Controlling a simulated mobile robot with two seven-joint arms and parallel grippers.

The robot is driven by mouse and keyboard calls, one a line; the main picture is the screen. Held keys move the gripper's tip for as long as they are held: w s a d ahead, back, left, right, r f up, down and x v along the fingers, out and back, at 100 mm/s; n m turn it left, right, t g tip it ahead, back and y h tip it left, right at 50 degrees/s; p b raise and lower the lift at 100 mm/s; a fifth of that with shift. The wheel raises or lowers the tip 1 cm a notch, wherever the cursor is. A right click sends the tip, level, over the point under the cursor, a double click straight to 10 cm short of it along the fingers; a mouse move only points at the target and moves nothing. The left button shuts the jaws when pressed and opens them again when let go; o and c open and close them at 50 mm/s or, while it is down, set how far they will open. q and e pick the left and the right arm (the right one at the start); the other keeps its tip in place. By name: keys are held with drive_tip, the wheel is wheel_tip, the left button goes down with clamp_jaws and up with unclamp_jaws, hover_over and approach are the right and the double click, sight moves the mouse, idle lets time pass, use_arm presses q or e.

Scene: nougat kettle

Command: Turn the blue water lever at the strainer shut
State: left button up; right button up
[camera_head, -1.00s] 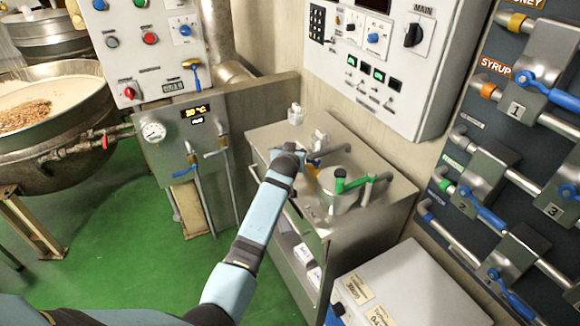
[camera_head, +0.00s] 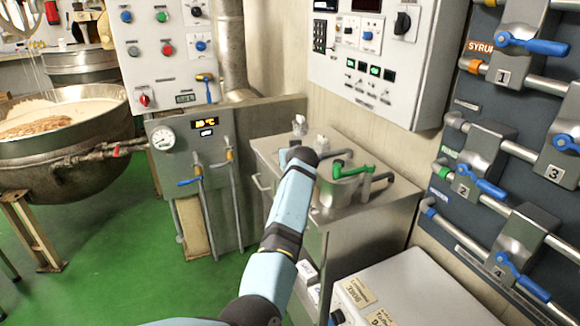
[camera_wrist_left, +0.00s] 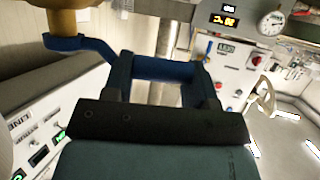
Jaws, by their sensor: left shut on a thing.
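The blue water lever (camera_wrist_left: 78,43) runs out from a brass-coloured valve body (camera_wrist_left: 75,18) at the upper left of the left wrist view. My left gripper (camera_wrist_left: 162,68) is shut on the lever's blue handle, which crosses between its two fingers. In the head view my left arm reaches to the steel strainer (camera_head: 338,192) on the cabinet, and its wrist hides the gripper and the blue lever. A green lever (camera_head: 350,170) sits on the strainer's far side, clear of my arm. My right gripper is not in view.
The steel cabinet (camera_head: 385,207) carries the strainer, with small white bottles (camera_head: 299,125) at its back. A control box (camera_head: 375,60) hangs on the wall above. A pipe panel with other blue levers (camera_head: 482,186) stands at right. The large kettle (camera_head: 70,150) is at left.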

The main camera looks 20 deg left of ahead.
use_arm(q)
drive_tip(key=shift+r, duration=0.1)
idle(0.3)
drive_tip(key=o, duration=1.3)
drive_tip(key=shift+s, duration=0.1)
